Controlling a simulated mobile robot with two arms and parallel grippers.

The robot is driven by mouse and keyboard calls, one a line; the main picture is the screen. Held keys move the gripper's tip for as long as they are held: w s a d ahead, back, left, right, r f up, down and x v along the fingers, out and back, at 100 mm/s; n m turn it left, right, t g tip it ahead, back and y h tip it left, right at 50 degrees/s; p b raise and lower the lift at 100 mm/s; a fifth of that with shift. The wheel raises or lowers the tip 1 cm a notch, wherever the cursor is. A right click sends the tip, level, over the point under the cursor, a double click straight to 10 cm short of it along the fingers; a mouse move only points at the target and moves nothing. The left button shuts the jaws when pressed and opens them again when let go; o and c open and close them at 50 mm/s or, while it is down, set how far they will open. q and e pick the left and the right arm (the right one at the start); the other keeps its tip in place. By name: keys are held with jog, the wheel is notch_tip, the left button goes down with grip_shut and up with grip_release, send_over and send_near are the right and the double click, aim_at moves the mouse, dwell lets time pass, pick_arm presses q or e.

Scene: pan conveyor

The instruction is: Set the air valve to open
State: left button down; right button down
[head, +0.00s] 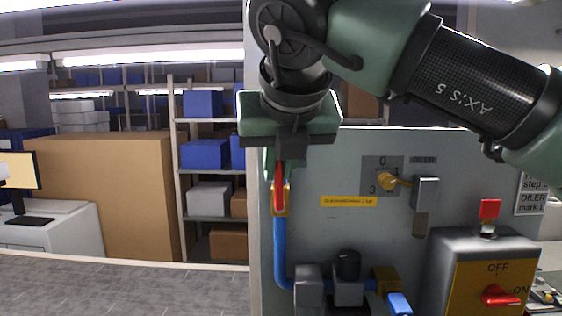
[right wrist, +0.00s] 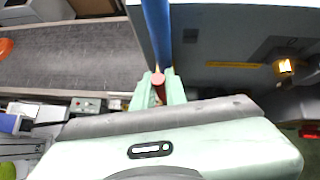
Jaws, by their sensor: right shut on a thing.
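The air valve's red lever (head: 279,192) stands upright, in line with the vertical blue pipe (head: 281,250), at the left edge of the grey panel (head: 335,160) in the head view. A brass-coloured valve body (head: 287,200) shows beside the lever. My right gripper (head: 280,165) comes down from above and is shut on the lever's upper part. In the right wrist view the red lever (right wrist: 159,80) sits between the fingers (right wrist: 159,90), with the blue pipe (right wrist: 157,25) beyond. The fingers hide part of the lever. My left gripper is in neither view.
Black and grey fittings (head: 347,285) sit below. Shelves (head: 208,150) and a brown partition (head: 105,195) stand at the left back.

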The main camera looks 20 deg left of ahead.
jog(key=shift+s+f, duration=0.1)
jog(key=shift+f, duration=0.35)
jog(key=c, duration=1.6)
grip_release()
jog(key=shift+o, duration=0.7)
jog(key=shift+a+r, duration=0.15)
jog(key=shift+r, duration=0.05)
jog(key=b+v, duration=0.3)
jog(key=v, duration=0.4)
jog(key=shift+r, duration=0.3)
